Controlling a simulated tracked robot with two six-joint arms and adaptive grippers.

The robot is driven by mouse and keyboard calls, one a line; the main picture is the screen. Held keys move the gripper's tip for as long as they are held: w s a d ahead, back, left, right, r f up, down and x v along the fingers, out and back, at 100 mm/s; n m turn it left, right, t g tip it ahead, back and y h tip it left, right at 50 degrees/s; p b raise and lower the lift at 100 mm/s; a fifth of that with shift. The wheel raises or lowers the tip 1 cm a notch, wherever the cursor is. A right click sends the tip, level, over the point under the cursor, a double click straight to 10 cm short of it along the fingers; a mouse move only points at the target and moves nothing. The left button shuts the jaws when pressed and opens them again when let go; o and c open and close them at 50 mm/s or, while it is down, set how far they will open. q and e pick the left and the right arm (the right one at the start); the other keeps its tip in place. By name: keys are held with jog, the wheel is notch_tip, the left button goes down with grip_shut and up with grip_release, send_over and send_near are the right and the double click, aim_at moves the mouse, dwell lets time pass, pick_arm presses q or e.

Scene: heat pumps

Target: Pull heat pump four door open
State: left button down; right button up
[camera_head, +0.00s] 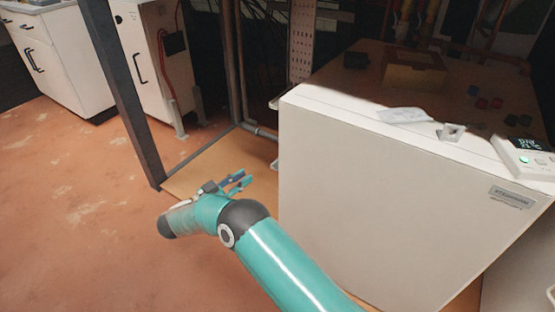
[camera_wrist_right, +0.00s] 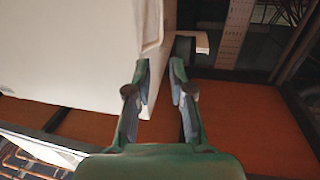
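A large white heat pump panel (camera_head: 400,200) with a small grey label fills the right of the head view. I cannot tell for sure that it is the door of heat pump four. My right gripper (camera_head: 242,182) is just left of the panel's left edge, with its fingers pointing towards the back right. In the right wrist view the gripper (camera_wrist_right: 162,66) is open, and the white panel (camera_wrist_right: 70,50) lies on the left. The panel's edge shows behind the left finger and partly in the gap; I cannot tell whether they touch. My left gripper is not in view.
A white device with a display (camera_head: 525,155) and a small metal bracket (camera_head: 451,132) sit on top at the right. A dark post (camera_head: 125,95) stands left of the gripper. White cabinets (camera_head: 60,55) stand at the back left. The reddish floor (camera_head: 70,200) at the left is clear.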

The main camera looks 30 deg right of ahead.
jog(key=w+d+b, duration=0.3)
jog(key=d, duration=1.1)
jog(key=shift+d, duration=0.3)
grip_shut()
